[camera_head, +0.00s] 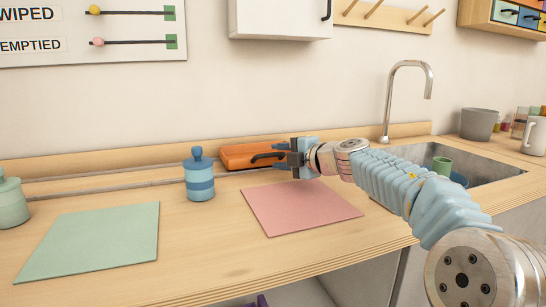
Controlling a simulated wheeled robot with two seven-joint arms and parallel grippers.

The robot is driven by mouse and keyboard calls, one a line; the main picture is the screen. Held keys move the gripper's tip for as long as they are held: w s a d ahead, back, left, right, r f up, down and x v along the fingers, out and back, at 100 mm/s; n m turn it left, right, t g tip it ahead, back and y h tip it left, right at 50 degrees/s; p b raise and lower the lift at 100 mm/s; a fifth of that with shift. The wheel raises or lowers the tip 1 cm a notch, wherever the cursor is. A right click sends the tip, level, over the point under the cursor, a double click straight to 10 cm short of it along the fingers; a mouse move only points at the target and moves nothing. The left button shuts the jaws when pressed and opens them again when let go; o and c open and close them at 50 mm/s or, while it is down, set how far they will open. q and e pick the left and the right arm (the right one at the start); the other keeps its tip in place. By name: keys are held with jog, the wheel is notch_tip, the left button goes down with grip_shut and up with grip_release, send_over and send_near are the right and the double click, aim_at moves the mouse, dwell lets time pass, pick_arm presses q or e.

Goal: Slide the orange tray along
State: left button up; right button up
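The orange tray (236,152) lies at the back of the wooden counter, near the backsplash, just right of the blue striped jar. It has a dark bar handle (262,156) on its front. My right gripper (282,153) reaches in from the right and is at the right end of the handle, hiding the tray's right part. Its fingers overlap the handle's end in the picture; whether they close on it is too small to tell. My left gripper is not in view.
A green jar (10,203) is at the far left. A green mat (92,240) and pink mat (300,207) lie bare in front. A sink (480,165) is right.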

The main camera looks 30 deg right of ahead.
jog(key=v, duration=0.9)
jog(key=shift+d, duration=0.1)
jog(key=shift+s+r, duration=0.1)
jog(key=shift+s, duration=0.35)
